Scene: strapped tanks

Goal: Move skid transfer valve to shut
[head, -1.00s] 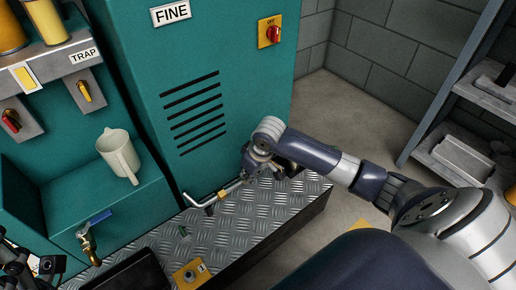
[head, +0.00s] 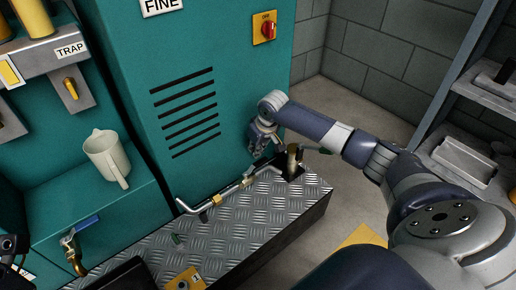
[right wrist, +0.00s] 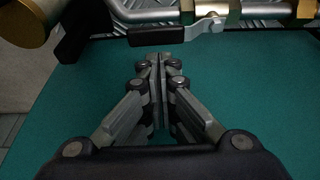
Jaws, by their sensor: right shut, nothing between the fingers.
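A silver pipe (head: 228,193) with brass fittings runs along the tread-plate skid. In the right wrist view a valve lever with a black grip (right wrist: 160,37) lies roughly along the pipe (right wrist: 110,12), close to a brass fitting (right wrist: 196,11). I take it for the skid transfer valve. My right gripper (head: 260,146) is above the pipe's far end, beside the teal cabinet. Its fingers (right wrist: 160,58) are shut and empty, with the tips apparently just short of the lever; contact cannot be told. Dark parts of my left gripper (head: 10,248) show at the left edge, its jaws unclear.
The teal FINE cabinet (head: 210,50) stands behind the pipe. A brass post (head: 293,160) rises at the skid's far end. A cream mug (head: 105,158) and a blue-handled tap (head: 80,230) are at left. A grey shelf (head: 460,155) stands at right.

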